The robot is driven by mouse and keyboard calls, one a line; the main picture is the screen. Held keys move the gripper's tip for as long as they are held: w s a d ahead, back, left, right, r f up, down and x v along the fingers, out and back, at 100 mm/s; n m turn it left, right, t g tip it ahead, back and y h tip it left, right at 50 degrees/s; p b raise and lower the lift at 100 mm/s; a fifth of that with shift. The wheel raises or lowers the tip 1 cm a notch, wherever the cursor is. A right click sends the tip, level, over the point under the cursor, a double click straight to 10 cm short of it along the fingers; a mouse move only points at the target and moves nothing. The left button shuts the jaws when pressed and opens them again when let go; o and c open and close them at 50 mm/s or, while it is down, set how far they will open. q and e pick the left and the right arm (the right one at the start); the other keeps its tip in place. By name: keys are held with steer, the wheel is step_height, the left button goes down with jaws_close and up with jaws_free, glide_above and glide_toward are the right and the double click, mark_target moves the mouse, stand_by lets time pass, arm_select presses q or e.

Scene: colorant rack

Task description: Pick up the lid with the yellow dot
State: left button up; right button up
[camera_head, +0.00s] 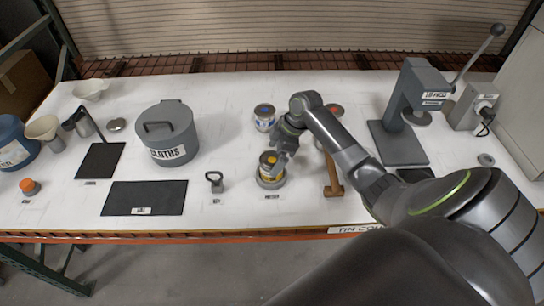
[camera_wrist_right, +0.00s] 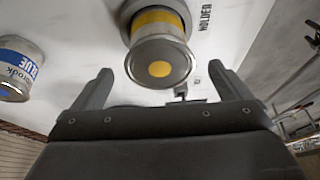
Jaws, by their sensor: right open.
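The lid with the yellow dot (camera_wrist_right: 160,67) sits on top of a yellow-banded tin, and it also shows in the head view (camera_head: 271,158). The tin (camera_head: 271,172) stands upright on a round grey base near the front of the table. My right gripper (camera_wrist_right: 160,85) is open, with one finger on either side of the lid in its wrist view and nothing between them. In the head view the right gripper (camera_head: 284,153) is at the tin's upper right; contact cannot be told. My left gripper is not in view.
A blue-labelled tin (camera_head: 264,119) stands behind the yellow one. A wooden-handled tool (camera_head: 333,178) lies to the right, and a grey lid press (camera_head: 400,140) stands further right. A grey cloths bin (camera_head: 168,135) and dark mats (camera_head: 145,198) are on the left.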

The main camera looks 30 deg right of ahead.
steer(key=shift+w+a+f, duration=0.1)
steer(key=shift+a+f, duration=0.1)
steer(key=shift+f, duration=0.3)
steer(key=c, duration=1.1)
steer(key=shift+o, duration=0.2)
